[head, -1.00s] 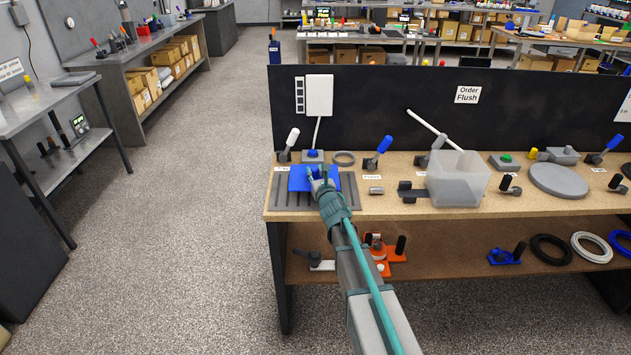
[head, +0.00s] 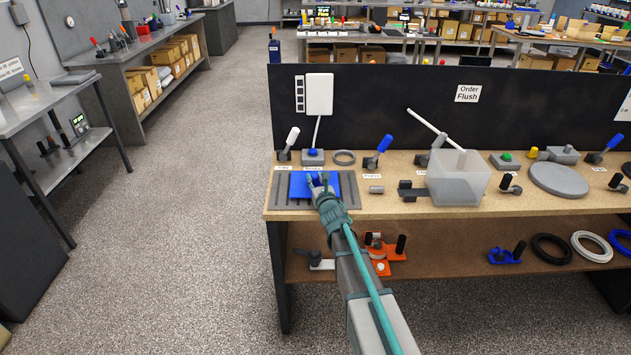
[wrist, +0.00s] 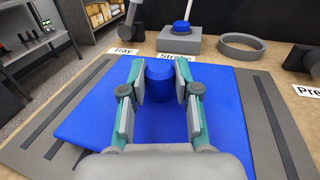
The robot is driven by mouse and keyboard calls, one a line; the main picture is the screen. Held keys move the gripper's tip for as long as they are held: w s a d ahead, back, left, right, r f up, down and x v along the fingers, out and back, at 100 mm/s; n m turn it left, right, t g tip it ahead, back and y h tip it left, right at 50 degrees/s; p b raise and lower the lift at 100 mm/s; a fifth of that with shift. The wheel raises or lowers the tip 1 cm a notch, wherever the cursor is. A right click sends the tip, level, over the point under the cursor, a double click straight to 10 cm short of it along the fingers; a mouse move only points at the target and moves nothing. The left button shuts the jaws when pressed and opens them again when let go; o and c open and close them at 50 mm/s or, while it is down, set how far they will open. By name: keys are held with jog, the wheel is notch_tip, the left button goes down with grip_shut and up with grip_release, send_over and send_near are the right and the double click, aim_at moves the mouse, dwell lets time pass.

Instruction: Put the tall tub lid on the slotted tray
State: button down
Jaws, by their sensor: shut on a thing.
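The tall tub lid is a flat blue square plate with a round blue knob on top. In the head view the lid (head: 299,187) lies over the grey slotted tray (head: 280,194). In the wrist view the lid (wrist: 95,120) covers the tray's middle, and dark slots of the tray (wrist: 292,135) show on both sides. The lid looks level, on or very close to the tray; I cannot tell if it touches everywhere. My gripper (head: 322,183) is shut on the lid's knob (wrist: 160,86), one finger on each side.
Behind the tray stand a grey box with a blue button (head: 313,156), a grey ring (head: 344,157) and lever handles. To the right are a small grey cylinder (head: 376,190) and a translucent tub (head: 458,180). A dark panel (head: 400,110) closes off the bench's back.

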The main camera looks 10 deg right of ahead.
jog(key=shift+f+b, duration=0.3)
jog(key=shift+b, duration=0.25)
jog(key=shift+s, duration=0.1)
jog(key=c, duration=0.8)
grip_release()
jog(key=shift+f, duration=0.1)
jog(key=shift+c, duration=0.2)
jog(key=shift+p, duration=0.3)
jog(key=shift+r+p, duration=0.8)
jog(key=shift+p, duration=0.3)
jog(key=s+b, duration=0.1)
jog(key=s, duration=0.3)
jog(key=s+b, duration=0.1)
jog(key=s, duration=0.3)
jog(key=s+d+b, duration=0.1)
jog(key=s+b, duration=0.1)
jog(key=s, duration=0.1)
jog(key=shift+s+d+f, duration=0.1)
jog(key=shift+s, duration=0.3)
